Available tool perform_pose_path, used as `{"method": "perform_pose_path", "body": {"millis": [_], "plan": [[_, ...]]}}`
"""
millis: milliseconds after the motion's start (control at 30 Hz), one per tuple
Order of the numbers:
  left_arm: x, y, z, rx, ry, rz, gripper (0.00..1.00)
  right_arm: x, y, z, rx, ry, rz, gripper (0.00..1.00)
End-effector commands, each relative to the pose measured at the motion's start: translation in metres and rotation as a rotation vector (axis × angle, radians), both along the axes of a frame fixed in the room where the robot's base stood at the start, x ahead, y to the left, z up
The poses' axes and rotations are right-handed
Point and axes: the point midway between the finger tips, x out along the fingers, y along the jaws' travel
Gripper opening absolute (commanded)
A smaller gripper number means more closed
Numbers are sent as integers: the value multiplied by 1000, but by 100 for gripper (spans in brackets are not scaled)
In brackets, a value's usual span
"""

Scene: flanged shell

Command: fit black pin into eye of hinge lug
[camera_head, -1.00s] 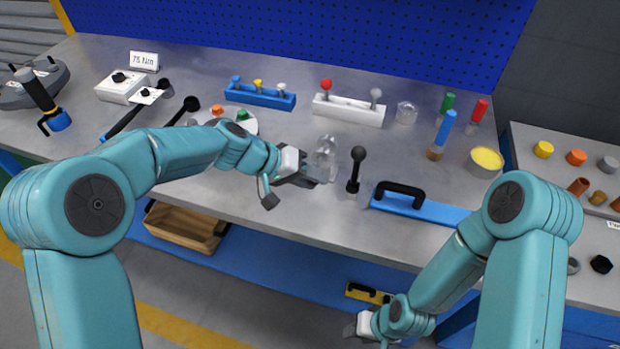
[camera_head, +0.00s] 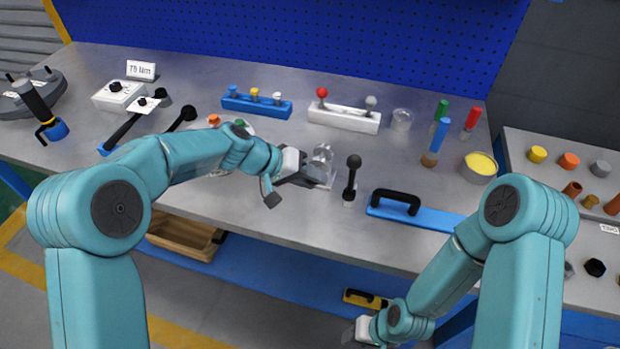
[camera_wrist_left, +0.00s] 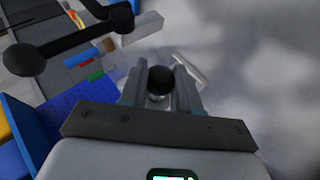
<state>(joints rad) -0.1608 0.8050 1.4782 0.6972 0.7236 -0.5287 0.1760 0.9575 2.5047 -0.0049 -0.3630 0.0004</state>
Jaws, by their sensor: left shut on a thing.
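My left gripper (camera_head: 303,180) is low over the front of the bench, at the near left side of a pale grey, glossy upright piece (camera_head: 322,158) that looks like the hinge lug. In the left wrist view the gripper (camera_wrist_left: 160,90) is shut on a small part with a round black end (camera_wrist_left: 160,80), which looks like the black pin. Its lower part is hidden between the fingers. The lug's eye is not clear in either view, and I cannot tell whether the pin touches it. My right gripper (camera_head: 352,334) hangs low in front of the bench; its fingers are too small to read.
A black ball-topped lever (camera_head: 352,178) stands just right of the lug; it looms in the left wrist view (camera_wrist_left: 72,45). A blue plate with a black handle (camera_head: 400,203) lies further right. Blue (camera_head: 258,105) and white (camera_head: 343,119) peg blocks stand behind.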

Motion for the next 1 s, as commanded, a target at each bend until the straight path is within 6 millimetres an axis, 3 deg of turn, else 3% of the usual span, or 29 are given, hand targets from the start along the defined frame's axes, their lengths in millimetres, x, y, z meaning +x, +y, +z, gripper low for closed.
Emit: {"method": "perform_pose_path", "body": {"millis": [633,667,733,767,1000], "plan": [[15,-5,1,-1,0,0,0,0,0,9,0,0,0,43],[16,-5,0,0,-1,1,35,0,0,9,0,0,0,43],[16,-5,0,0,-1,1,57,0,0,8,0,0,0,43],[16,-5,0,0,-1,1,61,0,0,8,0,0,0,43],[15,-5,0,0,0,0,61,0,0,8,0,0,0,43]]}}
